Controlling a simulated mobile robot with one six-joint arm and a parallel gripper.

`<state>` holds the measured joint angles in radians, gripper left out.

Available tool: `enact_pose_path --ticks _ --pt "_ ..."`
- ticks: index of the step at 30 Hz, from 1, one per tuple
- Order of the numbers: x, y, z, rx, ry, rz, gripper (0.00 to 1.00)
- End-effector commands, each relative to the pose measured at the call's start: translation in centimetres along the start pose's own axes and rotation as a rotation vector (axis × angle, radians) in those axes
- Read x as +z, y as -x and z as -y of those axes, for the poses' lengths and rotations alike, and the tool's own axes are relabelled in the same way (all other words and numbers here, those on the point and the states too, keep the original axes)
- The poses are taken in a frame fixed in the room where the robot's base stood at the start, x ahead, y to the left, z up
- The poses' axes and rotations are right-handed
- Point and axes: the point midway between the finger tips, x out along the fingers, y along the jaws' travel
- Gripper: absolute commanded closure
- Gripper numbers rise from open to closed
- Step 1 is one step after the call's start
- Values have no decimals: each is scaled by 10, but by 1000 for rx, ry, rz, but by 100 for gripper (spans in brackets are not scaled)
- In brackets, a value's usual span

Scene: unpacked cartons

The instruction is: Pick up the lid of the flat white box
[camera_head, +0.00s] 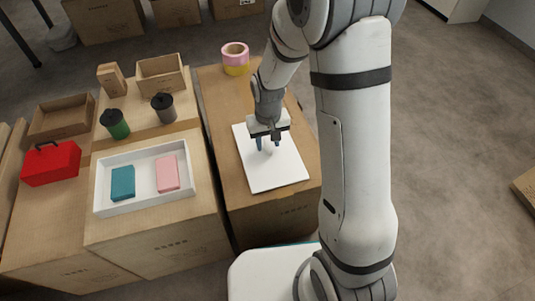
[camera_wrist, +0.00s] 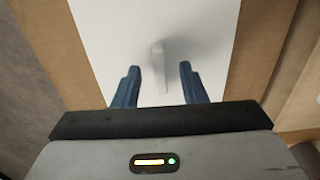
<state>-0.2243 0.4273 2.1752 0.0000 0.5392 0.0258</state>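The white lid (camera_head: 286,172) lies flat on top of a carton on the right, apart from the open white box (camera_head: 104,196). In the wrist view the lid (camera_wrist: 110,35) fills the middle, with a small upright white handle (camera_wrist: 159,65) on it. My gripper (camera_head: 267,147) is over the lid, pointing down. In the wrist view my gripper (camera_wrist: 158,72) is open, with one blue finger on each side of the handle. The fingers appear apart from the handle. Their exact height over the lid is hard to tell.
The white box holds a teal block (camera_head: 122,183) and a pink block (camera_head: 167,173). A red toolbox (camera_head: 52,165), a green cup (camera_head: 115,125), a dark cup (camera_head: 163,108) and open cartons stand on the left. Pink and yellow tape rolls (camera_head: 236,58) sit behind the lid.

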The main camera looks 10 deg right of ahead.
Motion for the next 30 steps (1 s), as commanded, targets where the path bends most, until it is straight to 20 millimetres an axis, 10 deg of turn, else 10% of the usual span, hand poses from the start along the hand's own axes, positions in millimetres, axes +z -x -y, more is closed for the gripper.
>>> enact_pose_path --ticks 8,22,30 --pt "0 -10 0 0 1 0 62" --pt "0 -9 1 0 1 0 99" --pt "0 -9 1 0 2 -1 100"
